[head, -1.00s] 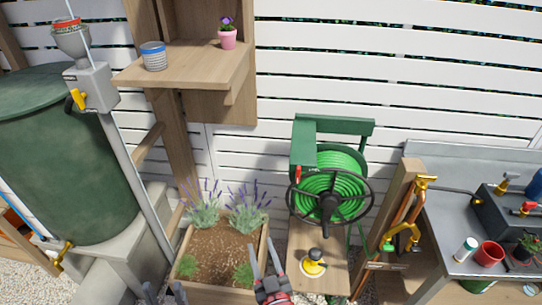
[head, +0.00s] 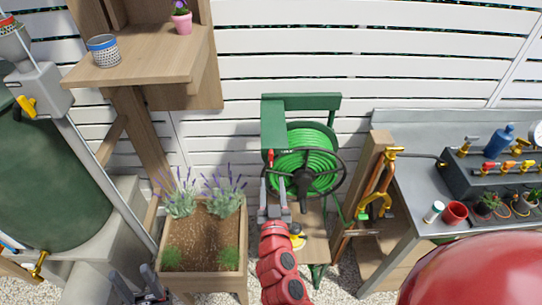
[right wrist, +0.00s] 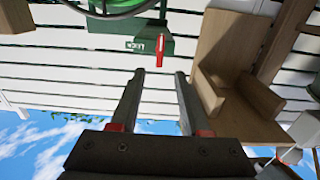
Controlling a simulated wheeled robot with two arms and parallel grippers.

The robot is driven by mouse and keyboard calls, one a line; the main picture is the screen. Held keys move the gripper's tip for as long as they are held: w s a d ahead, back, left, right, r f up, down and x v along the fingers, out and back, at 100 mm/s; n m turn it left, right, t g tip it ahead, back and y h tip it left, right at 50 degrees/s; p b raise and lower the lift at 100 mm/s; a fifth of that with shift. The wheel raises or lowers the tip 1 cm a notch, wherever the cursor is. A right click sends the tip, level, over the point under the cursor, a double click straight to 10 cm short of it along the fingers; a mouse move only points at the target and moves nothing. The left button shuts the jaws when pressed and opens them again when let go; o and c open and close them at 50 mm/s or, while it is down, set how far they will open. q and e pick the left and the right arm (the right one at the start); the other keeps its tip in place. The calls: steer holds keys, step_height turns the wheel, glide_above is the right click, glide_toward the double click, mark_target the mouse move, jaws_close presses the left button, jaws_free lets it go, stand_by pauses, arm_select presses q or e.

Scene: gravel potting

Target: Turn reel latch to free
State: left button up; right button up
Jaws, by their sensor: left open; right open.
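The hose reel (head: 300,165) carries coiled green hose, a dark handwheel and a green housing (head: 273,128). Its small red latch lever (head: 270,158) is on the housing at the left of the coil. In the right wrist view the red latch lever (right wrist: 158,50) appears beside a white label, which I read only partly. My right gripper (head: 274,184) is open and empty, its fingers just below the latch in the head view and apart from it in the wrist view (right wrist: 159,74). My left gripper (head: 136,278) is open and empty, low at the left.
A wooden planter (head: 203,240) with lavender stands left of the reel. A wooden shelf (head: 140,60) holds a tin and a pink pot. A yellow item (head: 298,243) sits below the reel, partly behind my right arm. A metal bench (head: 415,200) stands at the right.

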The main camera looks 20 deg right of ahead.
mark_target(271, 159)
steer(key=p+x, duration=0.2)
steer(key=x, duration=0.6)
steer(key=shift+r+p, duration=0.1)
steer(key=shift+p, duration=0.25)
steer(key=shift+w+d, duration=0.25)
steer(key=shift+w, duration=0.35)
jaws_close()
